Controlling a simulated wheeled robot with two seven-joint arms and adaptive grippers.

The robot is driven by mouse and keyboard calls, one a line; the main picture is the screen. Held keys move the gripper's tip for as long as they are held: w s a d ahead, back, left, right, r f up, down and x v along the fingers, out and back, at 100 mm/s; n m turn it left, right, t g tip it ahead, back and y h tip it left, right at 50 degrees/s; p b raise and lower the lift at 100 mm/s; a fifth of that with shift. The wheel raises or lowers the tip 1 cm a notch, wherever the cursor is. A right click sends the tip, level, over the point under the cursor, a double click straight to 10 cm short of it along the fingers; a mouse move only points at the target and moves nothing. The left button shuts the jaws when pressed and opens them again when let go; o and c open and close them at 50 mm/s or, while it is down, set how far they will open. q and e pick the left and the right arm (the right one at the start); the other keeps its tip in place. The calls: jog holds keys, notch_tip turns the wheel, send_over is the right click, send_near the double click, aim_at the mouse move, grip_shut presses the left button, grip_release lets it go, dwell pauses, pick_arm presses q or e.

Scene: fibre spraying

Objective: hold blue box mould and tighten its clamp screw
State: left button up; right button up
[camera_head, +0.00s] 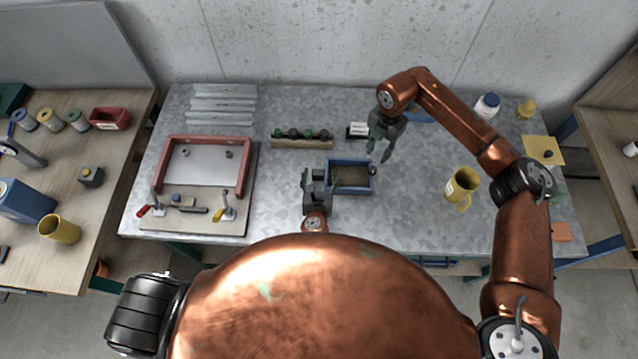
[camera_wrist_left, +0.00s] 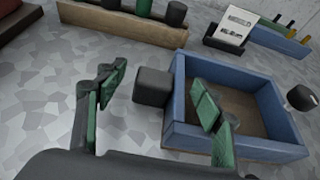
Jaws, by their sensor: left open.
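The blue box mould (camera_head: 352,190) lies on the grey table, an open frame with a brownish floor; it also shows in the left wrist view (camera_wrist_left: 232,71). A dark block (camera_wrist_left: 153,87) stands at its left wall. A dark round knob, seemingly the clamp screw (camera_head: 373,170), is at its right side, and it shows in the left wrist view (camera_wrist_left: 302,97). My left gripper (camera_head: 319,174) is open at the mould's left end, one green-padded finger left of the block and the other over the mould's interior. My right gripper (camera_head: 379,153) is open and empty, above and behind the knob.
A wooden rack (camera_head: 302,143) with several dark and green pieces and a small white card (camera_head: 358,130) stand behind the mould. A red frame on a board (camera_head: 248,190) is left. A yellow mug (camera_head: 461,187) is right. The table between mould and mug is clear.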

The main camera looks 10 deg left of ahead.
aim_at(320, 170)
pick_arm(q)
jog(key=shift+x, duration=1.95)
jog(key=shift+c, duration=0.2)
